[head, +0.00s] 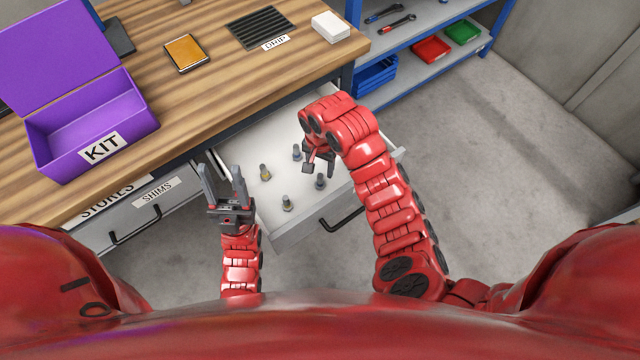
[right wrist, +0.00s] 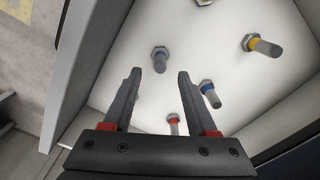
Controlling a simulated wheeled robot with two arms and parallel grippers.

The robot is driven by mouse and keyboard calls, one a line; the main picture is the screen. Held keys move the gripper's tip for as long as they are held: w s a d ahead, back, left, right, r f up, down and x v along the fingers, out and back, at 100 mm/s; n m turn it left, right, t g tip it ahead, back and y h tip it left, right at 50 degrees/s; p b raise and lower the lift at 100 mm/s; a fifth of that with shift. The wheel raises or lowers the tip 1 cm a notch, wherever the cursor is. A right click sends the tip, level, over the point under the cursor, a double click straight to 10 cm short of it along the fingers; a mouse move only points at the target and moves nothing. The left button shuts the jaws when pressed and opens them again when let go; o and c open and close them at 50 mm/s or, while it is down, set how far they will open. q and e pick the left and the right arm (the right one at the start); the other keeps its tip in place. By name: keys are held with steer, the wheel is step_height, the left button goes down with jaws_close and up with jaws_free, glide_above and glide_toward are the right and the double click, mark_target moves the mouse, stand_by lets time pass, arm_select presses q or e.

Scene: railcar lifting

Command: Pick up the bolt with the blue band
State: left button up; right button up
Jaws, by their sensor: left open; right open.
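The blue-banded bolt (right wrist: 210,93) stands in the open drawer, just right of the right finger in the right wrist view. In the head view, the bolt (head: 297,153) left of my right gripper appears to be the same one. My right gripper (right wrist: 157,75) is open and empty above the drawer. A bolt with a dull grey-blue band (right wrist: 160,60) shows between its fingertips, apart from them. A red-banded bolt (right wrist: 173,124) shows between the finger bases. My left gripper (head: 224,172) is open and empty, left of the drawer.
Yellow-banded bolts (right wrist: 262,46) (head: 264,172) also stand in the drawer (head: 270,225), whose walls rise around them. The wooden bench (head: 215,100) holds a purple KIT box (head: 60,150). A blue shelf unit (head: 440,50) stands at the back right. The floor to the right is clear.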

steer(key=shift+f+p, duration=0.7)
steer(key=shift+f, duration=1.95)
jaws_close()
